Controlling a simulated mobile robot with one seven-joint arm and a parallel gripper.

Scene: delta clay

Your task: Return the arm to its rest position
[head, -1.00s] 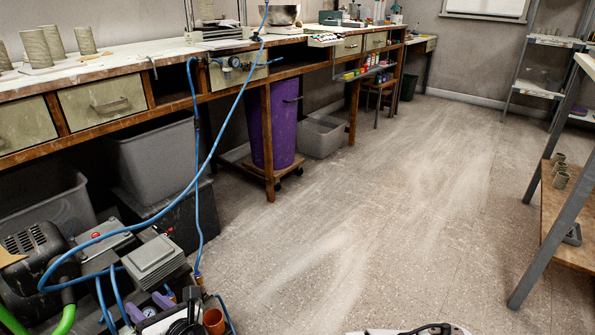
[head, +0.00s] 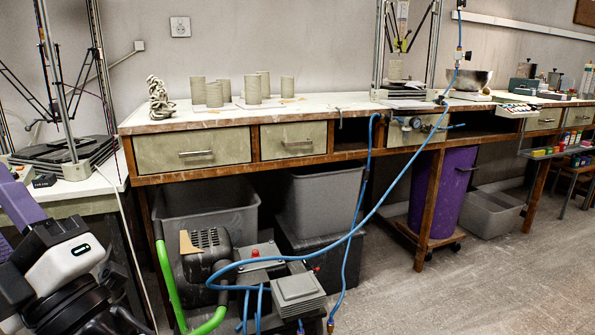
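Part of my arm (head: 75,255), with purple, white and black links, shows folded at the lower left of the head view. I make out no gripper fingers there, so whether the gripper is open or shut, and whether it holds anything, does not show. The visible part of the arm is in front of the left bench and left of the compressor.
A long workbench (head: 155,127) crosses the view, with several grey clay cylinders (head: 253,90) on top. A delta printer (head: 75,150) stands at left. A compressor (head: 210,250) with a blue hose (head: 345,238) is in front. Open floor (head: 440,290) lies at right.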

